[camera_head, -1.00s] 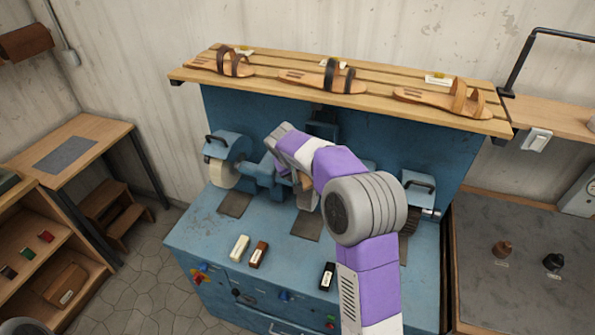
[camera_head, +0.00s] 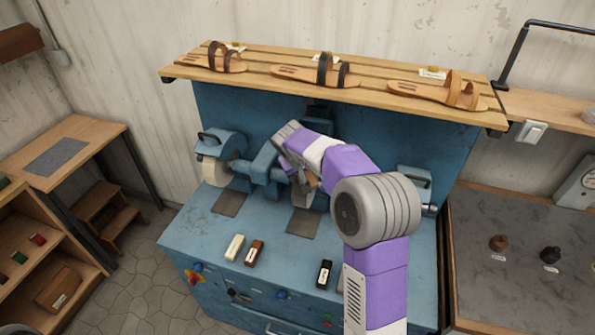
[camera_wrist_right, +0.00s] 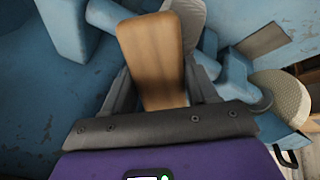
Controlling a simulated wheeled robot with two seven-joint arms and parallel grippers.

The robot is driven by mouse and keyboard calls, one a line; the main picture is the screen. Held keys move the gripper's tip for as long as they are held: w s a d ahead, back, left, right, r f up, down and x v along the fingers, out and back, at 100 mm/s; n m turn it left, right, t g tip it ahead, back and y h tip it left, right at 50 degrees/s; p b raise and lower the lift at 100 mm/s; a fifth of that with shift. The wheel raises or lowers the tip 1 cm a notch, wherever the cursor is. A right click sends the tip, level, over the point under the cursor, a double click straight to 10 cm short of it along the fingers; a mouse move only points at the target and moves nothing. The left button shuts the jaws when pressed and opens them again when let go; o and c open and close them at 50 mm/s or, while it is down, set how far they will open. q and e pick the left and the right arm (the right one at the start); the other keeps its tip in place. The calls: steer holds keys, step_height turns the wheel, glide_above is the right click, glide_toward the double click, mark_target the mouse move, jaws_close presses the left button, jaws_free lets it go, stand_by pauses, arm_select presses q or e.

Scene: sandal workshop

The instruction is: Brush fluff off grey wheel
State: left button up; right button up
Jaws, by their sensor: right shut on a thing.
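My right gripper (camera_wrist_right: 158,90) is shut on a wooden brush (camera_wrist_right: 150,62), whose flat brown handle shows between the fingers in the right wrist view. In the head view, a small part of the brush (camera_head: 312,180) shows below my arm. The brush's bristles are hidden. The grey wheel (camera_wrist_right: 187,14) lies just beyond the handle at the top of the right wrist view. I cannot tell whether the brush touches it. In the head view my arm largely covers the middle of the machine. Fluff cannot be made out. My left gripper is not in view.
The blue machine (camera_head: 200,240) carries a cream wheel (camera_head: 214,171) at its left, also in the right wrist view (camera_wrist_right: 282,97). Small blocks, including a white one (camera_head: 235,247) and a black one (camera_head: 324,273), lie along its front. A sandal shelf (camera_head: 375,97) overhangs behind.

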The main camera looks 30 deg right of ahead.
steer(key=shift+s+d+f+b, duration=0.15)
steer(key=shift+s+d+b, duration=0.5)
steer(key=shift+s+d, duration=0.45)
steer(key=shift+w+a+p, duration=0.35)
steer(key=shift+w+a, duration=0.45)
steer(key=shift+w+a+p, duration=0.65)
steer(key=shift+w+a, duration=0.65)
steer(key=shift+w, duration=0.3)
steer(key=p+v, duration=0.2)
steer(key=v, duration=0.4)
steer(key=shift+p+v, duration=0.6)
steer(key=shift+v, duration=0.95)
